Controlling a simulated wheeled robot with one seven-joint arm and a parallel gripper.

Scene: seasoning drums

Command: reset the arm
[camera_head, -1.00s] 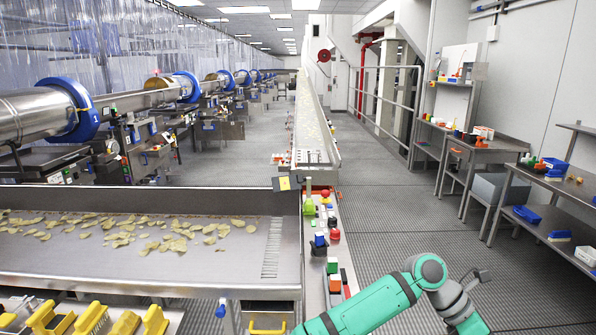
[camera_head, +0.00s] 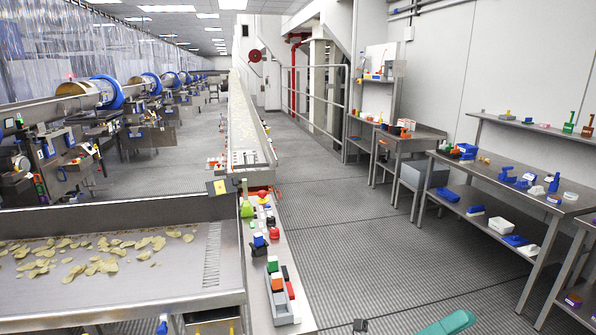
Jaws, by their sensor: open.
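Only a teal link of my arm (camera_head: 450,322) shows, at the bottom edge of the head view. A small dark piece (camera_head: 360,325) shows to its left at the same edge; I cannot tell what it is. My gripper is not in view, below the picture or hidden.
A conveyor tray with chips (camera_head: 120,295) is at the lower left. A narrow ledge (camera_head: 258,285) beside it holds small coloured items and a grey bin (camera_head: 282,305). Metal tables (camera_head: 560,205) with blue and white items line the right wall. The grated floor (camera_head: 350,220) between is clear.

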